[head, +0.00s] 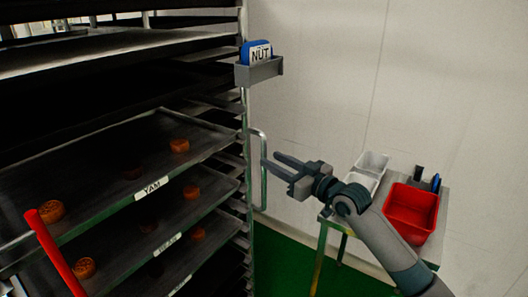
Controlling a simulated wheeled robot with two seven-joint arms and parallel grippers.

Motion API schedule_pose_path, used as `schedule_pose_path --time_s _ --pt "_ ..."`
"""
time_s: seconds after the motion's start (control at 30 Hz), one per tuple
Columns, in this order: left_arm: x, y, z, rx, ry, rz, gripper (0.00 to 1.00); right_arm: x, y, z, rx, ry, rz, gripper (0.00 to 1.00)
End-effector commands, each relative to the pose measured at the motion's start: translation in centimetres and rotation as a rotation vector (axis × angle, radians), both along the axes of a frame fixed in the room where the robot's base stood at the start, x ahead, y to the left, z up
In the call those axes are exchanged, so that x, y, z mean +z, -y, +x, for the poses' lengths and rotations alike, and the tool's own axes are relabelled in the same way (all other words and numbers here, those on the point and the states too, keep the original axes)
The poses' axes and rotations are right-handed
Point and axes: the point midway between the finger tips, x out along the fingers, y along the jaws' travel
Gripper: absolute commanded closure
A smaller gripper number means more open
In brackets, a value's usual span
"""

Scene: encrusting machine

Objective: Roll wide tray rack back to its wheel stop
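The wide tray rack (244,60) fills the left half of the head view, with dark trays (100,170) on several levels. Some trays carry round orange-brown cakes (180,146) and white labels, one reading YAM (152,188). A vertical metal handle (263,170) stands on the rack's right post. My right gripper (270,167) points left at this handle, with its two fingers apart. I cannot tell whether the handle lies between the fingers or just beyond them. My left gripper is not in view. The wheel stop and rack wheels are not visible.
A grey holder (260,71) with a blue NUT card is on the rack post. At right, a small metal table (328,218) holds a red bin (412,212) and white containers (372,163). A red bar (56,254) shows at lower left. Green floor (285,268) is clear between rack and table.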

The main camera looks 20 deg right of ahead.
Motion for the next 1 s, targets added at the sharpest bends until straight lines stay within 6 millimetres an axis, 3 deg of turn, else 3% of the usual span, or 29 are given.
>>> schedule_pose_path --time_s 0.3,0.73,0.77,0.9,1.0 --pt "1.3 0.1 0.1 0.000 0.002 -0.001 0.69 0.2 -1.9 3.7 0.000 0.000 0.001 0.67" --pt "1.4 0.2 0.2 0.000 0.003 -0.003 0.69 0.0 -2.2 4.3 0.000 -0.001 0.000 0.67" --pt "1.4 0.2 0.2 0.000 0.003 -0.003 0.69 0.0 -2.2 4.3 0.000 -0.001 0.000 0.70" --pt "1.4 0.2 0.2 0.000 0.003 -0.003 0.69 0.0 -2.2 4.3 0.000 -0.001 0.000 1.00" --pt "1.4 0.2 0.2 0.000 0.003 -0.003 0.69 0.0 -2.2 4.3 0.000 -0.001 0.000 1.00"
